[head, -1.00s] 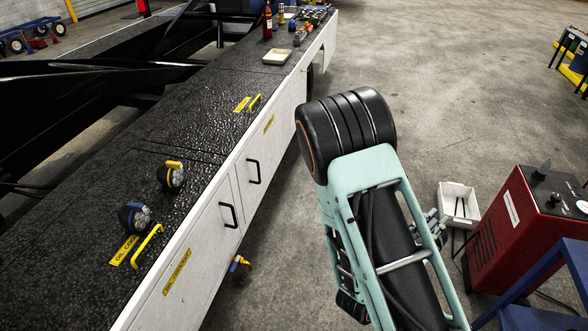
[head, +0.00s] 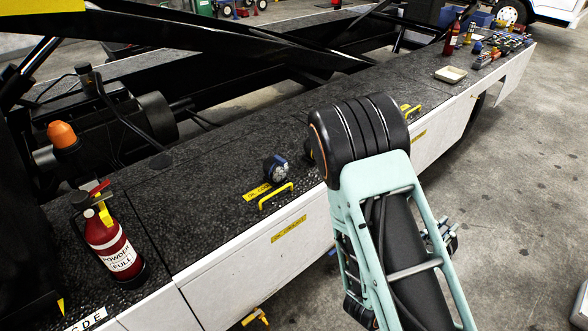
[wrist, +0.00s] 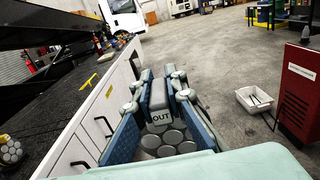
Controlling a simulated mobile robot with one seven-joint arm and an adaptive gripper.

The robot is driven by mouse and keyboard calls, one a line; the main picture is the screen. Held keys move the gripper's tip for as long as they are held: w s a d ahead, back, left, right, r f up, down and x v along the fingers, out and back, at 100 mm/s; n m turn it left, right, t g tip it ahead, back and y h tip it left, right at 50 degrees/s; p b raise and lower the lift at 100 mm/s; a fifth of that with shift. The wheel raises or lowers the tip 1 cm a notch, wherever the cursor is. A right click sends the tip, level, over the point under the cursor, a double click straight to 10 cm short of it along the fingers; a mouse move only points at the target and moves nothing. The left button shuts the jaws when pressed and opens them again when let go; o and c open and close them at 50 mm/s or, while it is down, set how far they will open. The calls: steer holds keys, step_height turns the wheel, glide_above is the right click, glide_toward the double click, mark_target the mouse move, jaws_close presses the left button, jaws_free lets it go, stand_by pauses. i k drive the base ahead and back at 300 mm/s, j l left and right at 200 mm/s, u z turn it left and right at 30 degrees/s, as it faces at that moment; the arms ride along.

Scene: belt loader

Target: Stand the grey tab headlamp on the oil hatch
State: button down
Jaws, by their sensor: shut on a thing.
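My gripper (wrist: 158,105) is shut on the grey tab headlamp (wrist: 165,141), which shows round lenses and a grey tab marked OUT in the wrist view. It is held in the air over the floor, beside the white side panel. In the head view my arm hides most of my gripper (head: 446,236), and the headlamp is not clear there. The oil hatch (head: 222,203) is the dark speckled deck panel with a yellow label and yellow handle (head: 276,196). A headlamp with a blue tab (head: 275,169) stands on it behind the handle.
Another headlamp (head: 309,150) is mostly hidden behind my arm. A red fire extinguisher (head: 109,238) stands on the deck at left. A pale tray (head: 450,75) and small tools lie far along the deck. A white bin (wrist: 254,100) and red cabinet (wrist: 298,95) stand on the floor.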

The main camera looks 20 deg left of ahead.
mark_target(194, 200)
steer(key=u, duration=1.1)
